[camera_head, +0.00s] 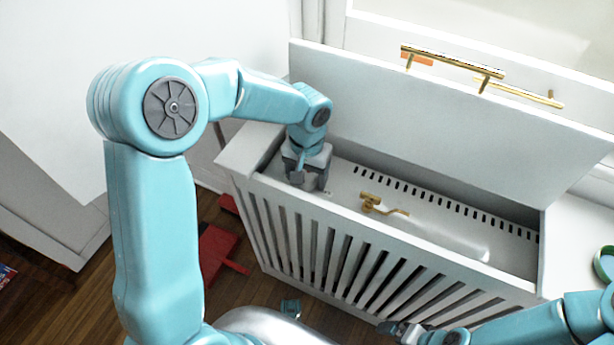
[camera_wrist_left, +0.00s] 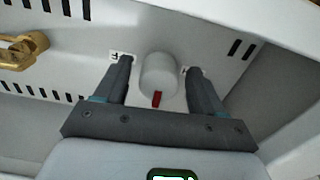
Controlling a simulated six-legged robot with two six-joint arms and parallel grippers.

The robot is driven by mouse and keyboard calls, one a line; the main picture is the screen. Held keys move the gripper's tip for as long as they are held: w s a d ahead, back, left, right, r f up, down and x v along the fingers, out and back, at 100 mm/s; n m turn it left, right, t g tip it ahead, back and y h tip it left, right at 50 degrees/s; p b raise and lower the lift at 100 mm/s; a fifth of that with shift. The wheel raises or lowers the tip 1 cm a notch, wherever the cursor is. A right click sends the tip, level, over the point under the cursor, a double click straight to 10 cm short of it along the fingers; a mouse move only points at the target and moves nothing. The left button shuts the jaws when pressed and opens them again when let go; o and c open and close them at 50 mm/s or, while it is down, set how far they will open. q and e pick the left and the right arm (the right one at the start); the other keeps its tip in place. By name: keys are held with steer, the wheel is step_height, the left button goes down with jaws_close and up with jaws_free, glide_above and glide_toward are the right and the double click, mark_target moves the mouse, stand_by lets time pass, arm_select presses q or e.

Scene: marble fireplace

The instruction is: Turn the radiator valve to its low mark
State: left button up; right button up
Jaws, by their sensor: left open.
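The radiator valve (camera_wrist_left: 158,74) is a white round knob with a red pointer (camera_wrist_left: 156,99) in the left wrist view. It sits between the two fingers of my left gripper (camera_wrist_left: 160,80), which is open around it, with a gap at each side. Small marked labels show near the fingertips, one at the left (camera_wrist_left: 114,56) and one at the right; I cannot read them. In the head view my left gripper (camera_head: 306,182) reaches down into the left end of the open radiator cover (camera_head: 255,150) and hides the valve. My right gripper (camera_head: 400,330) is low at the right, outside the cover.
The cover's lid (camera_head: 420,120) stands raised behind, with a brass handle (camera_head: 450,62) above it. A brass fitting (camera_head: 382,206) lies inside the cover; it also shows in the left wrist view (camera_wrist_left: 22,48). A red object (camera_head: 218,250) is on the wooden floor.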

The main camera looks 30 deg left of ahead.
mark_target(306, 175)
arm_select(q)
steer(key=c, duration=1)
steer(key=shift+o, duration=0.2)
steer(key=shift+m, duration=0.4)
steer(key=o, duration=1)
steer(key=shift+c, duration=0.2)
step_height(306, 175, up, 16)
steer(key=p, duration=0.4)
steer(key=shift+r+p, duration=0.15)
steer(key=shift+p, duration=0.15)
steer(key=shift+s, duration=0.1)
